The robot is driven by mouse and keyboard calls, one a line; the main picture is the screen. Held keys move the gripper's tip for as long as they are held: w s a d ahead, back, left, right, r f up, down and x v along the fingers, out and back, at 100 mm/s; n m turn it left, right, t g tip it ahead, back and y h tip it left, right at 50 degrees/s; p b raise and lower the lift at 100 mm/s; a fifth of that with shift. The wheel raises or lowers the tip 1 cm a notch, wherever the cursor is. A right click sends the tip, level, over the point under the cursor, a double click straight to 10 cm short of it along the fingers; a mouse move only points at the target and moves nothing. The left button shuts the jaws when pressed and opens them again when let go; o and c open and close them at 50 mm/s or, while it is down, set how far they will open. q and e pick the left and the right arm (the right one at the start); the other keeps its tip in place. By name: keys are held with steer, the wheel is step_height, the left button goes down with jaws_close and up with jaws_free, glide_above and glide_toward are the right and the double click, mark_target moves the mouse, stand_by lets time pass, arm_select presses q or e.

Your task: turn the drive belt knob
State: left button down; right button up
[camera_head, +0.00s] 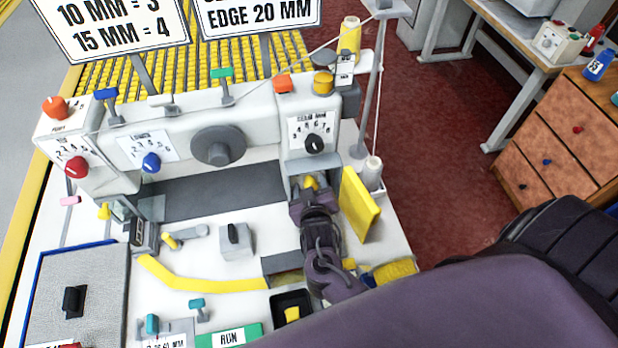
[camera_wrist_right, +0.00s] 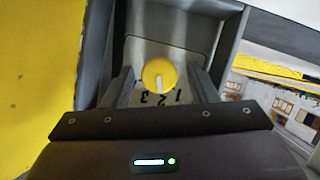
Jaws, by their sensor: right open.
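The knob at my right gripper is a round yellow knob (camera_wrist_right: 158,75) with a white pointer mark, set in a grey recess of the machine's right end. It also shows in the head view (camera_head: 311,182), partly hidden by the gripper. The dial plate reads 1, 2, 3, upside down in the wrist view, and the mark points towards the 2. My right gripper (camera_wrist_right: 159,84) is open, with one finger on each side of the knob. I cannot tell whether either finger touches it. The right gripper also shows in the head view (camera_head: 311,190). My left gripper is not in view.
A yellow panel (camera_head: 360,204) stands open just right of my right gripper. A white thread cone (camera_head: 372,172) stands behind it. Above the recess is a black dial knob (camera_head: 314,144). A yellow strip (camera_head: 205,284) and a small black tray (camera_head: 291,304) lie on the table.

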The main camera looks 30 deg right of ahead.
steer(key=shift+s+a+r, duration=0.15)
steer(key=shift+s+r, duration=0.05)
steer(key=shift+s, duration=0.15)
steer(key=shift+c, duration=2.7)
steer(key=c, duration=0.4)
steer(key=shift+c, duration=0.2)
steer(key=shift+d+r+m+t+y+p, duration=0.1)
steer(key=shift+m+t+y+p, duration=0.1)
steer(key=shift+m+y, duration=0.25)
steer(key=shift+d+m+t+y+p, duration=0.1)
steer(key=shift+m+y+p, duration=0.15)
steer(key=shift+m, duration=0.4)
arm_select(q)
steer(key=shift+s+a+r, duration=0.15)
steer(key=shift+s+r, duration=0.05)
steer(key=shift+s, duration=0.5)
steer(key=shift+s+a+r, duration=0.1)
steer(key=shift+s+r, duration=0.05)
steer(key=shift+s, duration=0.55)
arm_select(e)
steer(key=shift+d+m+y, duration=0.15)
steer(key=shift+m+y, duration=0.55)
steer(key=shift+m, duration=0.4)
